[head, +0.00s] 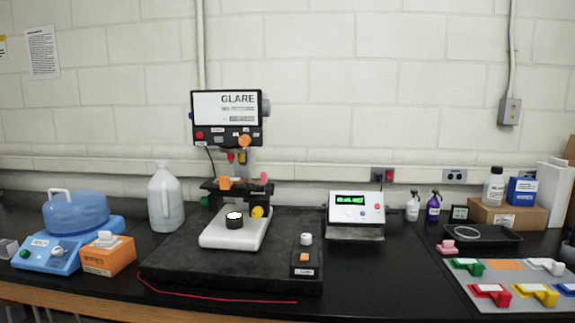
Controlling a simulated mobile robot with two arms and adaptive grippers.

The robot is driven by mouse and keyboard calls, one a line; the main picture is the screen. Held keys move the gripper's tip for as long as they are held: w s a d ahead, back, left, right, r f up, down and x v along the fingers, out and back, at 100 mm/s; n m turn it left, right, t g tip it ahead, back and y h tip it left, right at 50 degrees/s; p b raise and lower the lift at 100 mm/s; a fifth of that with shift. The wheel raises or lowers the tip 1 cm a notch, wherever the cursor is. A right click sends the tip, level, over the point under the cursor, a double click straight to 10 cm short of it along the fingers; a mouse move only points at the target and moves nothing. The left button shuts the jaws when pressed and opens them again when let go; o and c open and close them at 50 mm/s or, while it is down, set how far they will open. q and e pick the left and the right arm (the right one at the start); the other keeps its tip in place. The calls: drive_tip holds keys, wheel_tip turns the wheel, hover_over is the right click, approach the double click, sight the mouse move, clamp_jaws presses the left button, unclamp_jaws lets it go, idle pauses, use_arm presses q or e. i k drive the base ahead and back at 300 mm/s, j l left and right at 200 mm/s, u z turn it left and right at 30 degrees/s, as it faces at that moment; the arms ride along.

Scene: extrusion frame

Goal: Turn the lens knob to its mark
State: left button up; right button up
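A microscope-like instrument (248,236) with a white base stands on a black slab. Several knobs show on it: an orange one (225,183), a yellow one (257,212), a pink one (264,177) and another orange one (244,141) below the screen. A black cylinder (235,225) with a white top sits on the base. A screen (226,107) on top reads "GLARE"; its smaller lines are unreadable. I cannot tell which knob is the lens knob, and no mark is legible. Neither of my grippers is in view.
A black control box (306,270) with a white knob stands at the slab's (200,270) front right. A silver meter (355,213) stands right of the instrument; an orange box (108,257) and white jug (165,200) stand left. A red cord (215,297) runs along the front.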

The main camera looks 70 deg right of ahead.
sight(244, 140)
drive_tip(key=z, duration=1.9)
